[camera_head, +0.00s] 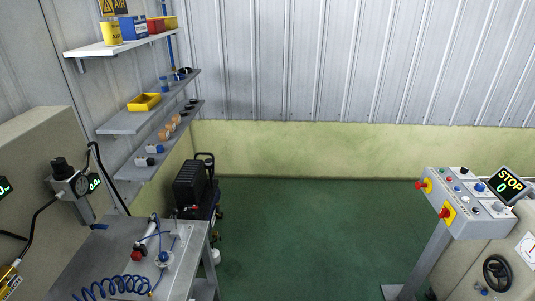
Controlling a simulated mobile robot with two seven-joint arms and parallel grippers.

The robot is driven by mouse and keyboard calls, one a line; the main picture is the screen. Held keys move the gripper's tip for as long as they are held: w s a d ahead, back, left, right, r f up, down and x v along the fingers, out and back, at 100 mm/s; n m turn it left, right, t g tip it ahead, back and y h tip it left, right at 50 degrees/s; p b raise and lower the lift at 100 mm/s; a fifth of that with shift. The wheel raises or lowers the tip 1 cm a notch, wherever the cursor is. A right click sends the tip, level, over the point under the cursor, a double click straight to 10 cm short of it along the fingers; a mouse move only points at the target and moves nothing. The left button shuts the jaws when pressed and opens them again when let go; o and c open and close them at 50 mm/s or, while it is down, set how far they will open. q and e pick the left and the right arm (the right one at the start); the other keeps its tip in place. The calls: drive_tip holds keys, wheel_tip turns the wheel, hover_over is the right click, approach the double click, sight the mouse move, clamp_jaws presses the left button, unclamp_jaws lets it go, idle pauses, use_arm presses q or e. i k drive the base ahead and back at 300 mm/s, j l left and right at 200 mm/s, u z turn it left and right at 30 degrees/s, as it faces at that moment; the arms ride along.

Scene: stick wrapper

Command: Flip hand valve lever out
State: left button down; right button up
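A grey metal bench (90,262) stands at the lower left. On it lies a pneumatic assembly with a silver cylinder (151,232), a red knob (136,255), a small blue-and-white fitting (163,257) and blue tubing. A thin upright part (176,222) stands near the back of the bench. Which of these is the hand valve lever, and how it is set, is too small to tell. Neither of my grippers is in view.
A coiled blue hose (105,289) lies at the bench front. A regulator with gauge (76,184) is on the left machine. Shelves (128,120) hang above the bench. A black compressor (194,185) stands behind it. A control panel (468,200) is at right. The green floor (300,235) between is clear.

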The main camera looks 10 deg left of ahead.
sight(175, 212)
drive_tip(key=i+l+u, duration=0.2)
drive_tip(key=i, duration=0.35)
drive_tip(key=i+l+u, duration=0.15)
drive_tip(key=i, duration=0.4)
drive_tip(key=i+l+u, duration=0.2)
drive_tip(key=i, duration=0.3)
drive_tip(key=i+l+u, duration=0.15)
drive_tip(key=i+l, duration=0.2)
drive_tip(key=i, duration=0.15)
drive_tip(key=i+l+u, duration=0.25)
drive_tip(key=u, duration=0.15)
drive_tip(key=i+l+u, duration=0.25)
drive_tip(key=u, duration=0.15)
drive_tip(key=i+l+u, duration=0.2)
drive_tip(key=l+u, duration=0.2)
drive_tip(key=i+l+u, duration=0.1)
drive_tip(key=l+u, duration=0.7)
drive_tip(key=l, duration=0.15)
drive_tip(key=i, duration=0.05)
